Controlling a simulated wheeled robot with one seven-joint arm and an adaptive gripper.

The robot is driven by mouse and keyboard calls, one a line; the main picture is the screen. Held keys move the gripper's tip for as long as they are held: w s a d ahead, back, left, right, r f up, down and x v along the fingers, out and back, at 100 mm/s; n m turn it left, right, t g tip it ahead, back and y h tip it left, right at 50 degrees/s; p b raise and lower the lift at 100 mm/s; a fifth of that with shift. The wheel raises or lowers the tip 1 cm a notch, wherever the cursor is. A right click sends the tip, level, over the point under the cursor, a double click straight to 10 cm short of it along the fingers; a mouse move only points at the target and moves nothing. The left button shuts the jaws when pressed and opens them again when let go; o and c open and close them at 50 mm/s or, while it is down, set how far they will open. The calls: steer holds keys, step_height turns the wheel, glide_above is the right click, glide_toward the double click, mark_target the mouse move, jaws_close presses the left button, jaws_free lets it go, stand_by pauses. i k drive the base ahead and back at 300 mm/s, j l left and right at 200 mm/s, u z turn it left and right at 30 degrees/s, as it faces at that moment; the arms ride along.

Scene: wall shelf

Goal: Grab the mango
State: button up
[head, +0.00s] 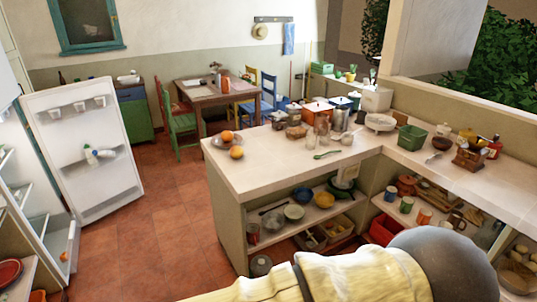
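A rounded orange-yellow fruit (237,152), possibly the mango, lies on the near-left part of the pale counter (262,178) in the head view. A second orange fruit (227,135) sits just behind it, on or in a low dish. They are too small to tell for certain which is the mango. My arm (350,277) crosses the bottom of the view, in front of the counter. My gripper is outside the frame.
Glass jars (321,125), a green spoon (327,155) and pots stand farther right on the counter. Shelves below hold bowls (302,194) and mugs. An open fridge door (82,150) stands at left. Tiled floor (160,215) is clear between the fridge and counter.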

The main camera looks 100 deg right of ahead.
mark_target(236, 152)
steer(key=z, duration=3.25)
steer(key=i+j, duration=0.9)
steer(key=i, duration=0.2)
steer(key=i+j, duration=0.55)
steer(key=i, duration=0.3)
